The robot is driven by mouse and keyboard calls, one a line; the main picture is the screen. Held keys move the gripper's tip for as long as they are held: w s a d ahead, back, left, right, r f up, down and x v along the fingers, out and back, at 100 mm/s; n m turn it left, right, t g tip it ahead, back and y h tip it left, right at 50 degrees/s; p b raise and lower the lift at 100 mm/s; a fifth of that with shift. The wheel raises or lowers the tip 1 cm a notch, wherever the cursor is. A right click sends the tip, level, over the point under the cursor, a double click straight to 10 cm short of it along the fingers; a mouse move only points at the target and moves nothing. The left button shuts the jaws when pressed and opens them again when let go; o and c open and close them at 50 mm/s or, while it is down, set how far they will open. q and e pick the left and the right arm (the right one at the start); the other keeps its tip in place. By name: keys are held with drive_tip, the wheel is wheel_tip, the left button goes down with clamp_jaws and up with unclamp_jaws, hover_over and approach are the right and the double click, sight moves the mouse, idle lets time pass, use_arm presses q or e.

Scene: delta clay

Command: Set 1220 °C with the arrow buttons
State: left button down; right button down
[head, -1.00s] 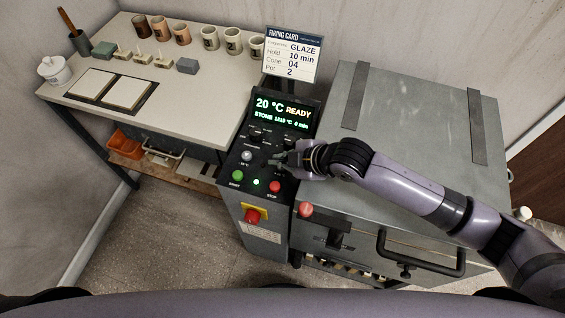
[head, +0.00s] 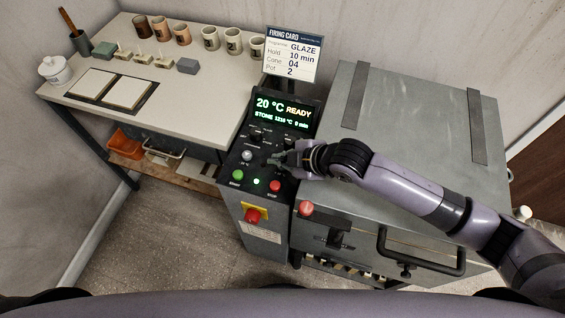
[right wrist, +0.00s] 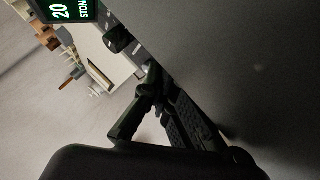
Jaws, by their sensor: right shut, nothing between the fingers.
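The kiln controller's display (head: 283,110) reads "20 °C READY". Its smaller line reads "STONE", a value that looks like 1216 °C, and "0 min". My right gripper (head: 274,160) is shut and empty, with its fingertips at the control panel (head: 232,162), below the knobs. The fingertips (right wrist: 150,82) also show in the right wrist view, close to the panel. I cannot tell whether they touch a button. A pale round button (head: 247,155) with a small label sits left of the gripper. Any buttons under the fingertips are hidden. My left gripper is not in view.
Below are a green button (head: 237,175), a red stop button (head: 274,186) and a red emergency knob (head: 253,215). A firing card (head: 292,55) stands behind the display. The grey kiln (head: 410,130) is right; a worktable (head: 210,90) with mugs is left.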

drive_tip(key=shift+s+d+f, duration=0.2)
drive_tip(key=shift+f, duration=0.35)
drive_tip(key=shift+s+d+f, duration=0.15)
drive_tip(key=shift+s+f, duration=0.05)
drive_tip(key=shift+f, duration=0.3)
drive_tip(key=shift+w+r+p, duration=0.1)
drive_tip(key=shift+r+p, duration=0.2)
drive_tip(key=shift+p, duration=0.35)
drive_tip(key=shift+r, duration=0.1)
drive_tip(key=shift+r+p, duration=0.6)
drive_tip(key=shift+p, duration=0.15)
drive_tip(key=r+p, duration=0.3)
drive_tip(key=r, duration=0.1)
drive_tip(key=shift+d, duration=0.25)
drive_tip(key=shift+w+a+r+p, duration=0.1)
drive_tip(key=shift+r+p, duration=0.15)
drive_tip(key=shift+p, duration=0.25)
drive_tip(key=shift+a, duration=0.15)
